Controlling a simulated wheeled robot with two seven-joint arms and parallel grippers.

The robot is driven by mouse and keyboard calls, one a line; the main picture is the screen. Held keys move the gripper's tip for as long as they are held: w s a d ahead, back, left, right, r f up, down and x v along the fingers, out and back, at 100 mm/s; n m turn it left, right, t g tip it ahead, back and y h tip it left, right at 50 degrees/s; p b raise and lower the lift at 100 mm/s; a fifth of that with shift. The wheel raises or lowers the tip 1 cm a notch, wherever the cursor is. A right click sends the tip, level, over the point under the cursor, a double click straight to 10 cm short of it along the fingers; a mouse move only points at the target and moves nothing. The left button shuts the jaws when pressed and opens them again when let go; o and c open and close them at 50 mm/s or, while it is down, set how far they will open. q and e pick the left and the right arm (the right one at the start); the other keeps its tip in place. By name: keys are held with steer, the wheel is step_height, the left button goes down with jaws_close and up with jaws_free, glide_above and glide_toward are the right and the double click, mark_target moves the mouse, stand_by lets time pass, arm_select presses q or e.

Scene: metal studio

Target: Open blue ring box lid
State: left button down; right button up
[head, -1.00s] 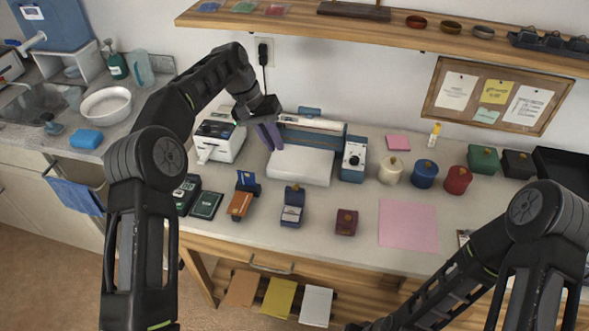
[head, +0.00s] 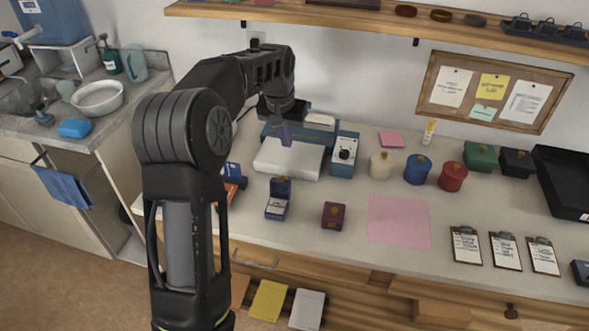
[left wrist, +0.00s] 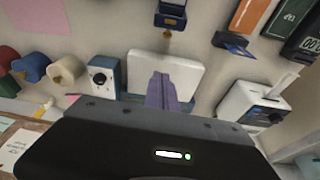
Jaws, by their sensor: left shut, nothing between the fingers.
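The blue ring box (head: 277,208) stands on the counter, left of a closed dark red box (head: 333,216). Its dark blue lid (head: 281,187) stands up at the back, and a pale inside shows in front. In the left wrist view the blue box (left wrist: 171,12) is at the top edge, partly cut off, with a gold knob near it. My left gripper (head: 285,133) is shut and empty, its purple fingers over the white flat-topped device behind the ring box. In the left wrist view the fingers (left wrist: 162,90) are together. My right gripper is out of view.
The white device (head: 288,160) and a blue-white dial unit (head: 344,156) stand behind the ring box. Cream, blue and red lidded pots (head: 417,169) are to the right. A shelf (head: 380,22) hangs above.

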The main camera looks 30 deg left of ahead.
mark_target(281, 185)
arm_select(q)
steer(key=shift+w+d+f, duration=0.1)
steer(key=shift+d, duration=0.05)
steer(key=p+x, duration=0.1)
steer(key=x, duration=0.8)
steer(key=shift+f+p, duration=0.35)
steer(key=s, duration=0.3)
steer(key=shift+s+d+r+p, duration=0.15)
steer(key=shift+d+r+p, duration=0.15)
steer(key=shift+d+p, duration=0.1)
steer(key=shift+s+f, duration=0.1)
steer(key=shift+s, duration=0.1)
